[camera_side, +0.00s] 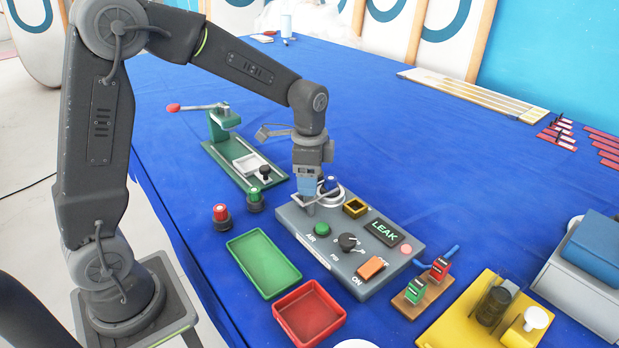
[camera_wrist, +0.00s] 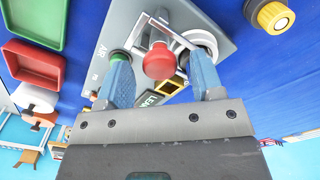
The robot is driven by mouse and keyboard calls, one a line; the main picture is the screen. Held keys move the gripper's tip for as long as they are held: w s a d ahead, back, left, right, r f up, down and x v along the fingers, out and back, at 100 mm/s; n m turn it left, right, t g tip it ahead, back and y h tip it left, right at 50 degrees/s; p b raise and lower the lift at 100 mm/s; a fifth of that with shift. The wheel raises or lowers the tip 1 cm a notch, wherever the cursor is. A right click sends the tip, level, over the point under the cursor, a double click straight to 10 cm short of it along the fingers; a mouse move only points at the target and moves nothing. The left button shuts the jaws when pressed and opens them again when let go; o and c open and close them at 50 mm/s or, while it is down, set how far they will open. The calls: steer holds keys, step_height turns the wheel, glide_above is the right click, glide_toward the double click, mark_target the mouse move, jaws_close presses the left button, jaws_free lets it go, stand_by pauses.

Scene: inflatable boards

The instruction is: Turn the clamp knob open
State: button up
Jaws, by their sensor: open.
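A red round knob (camera_wrist: 160,62) shows in the wrist view, on a thin metal clamp frame (camera_wrist: 180,32) at the end of the grey control box (camera_wrist: 128,15). I take it for the clamp knob. My gripper (camera_wrist: 160,72) is open, with one blue finger on each side of the knob; I cannot tell whether either touches it. In the side view my gripper (camera_side: 314,192) points down at the rear left end of the grey box (camera_side: 370,285). There the knob is mostly hidden by the fingers, and a pale ring shows beside them.
The box top carries a green button (camera_side: 322,229), black dial (camera_side: 348,242), LEAK display (camera_side: 384,232) and orange switch (camera_side: 372,268). Green (camera_side: 263,262) and red (camera_side: 309,313) trays lie in front. A green lever press (camera_side: 235,150) stands behind left.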

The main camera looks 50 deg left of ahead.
steer(key=shift+f, duration=0.25)
steer(key=c, duration=0.9)
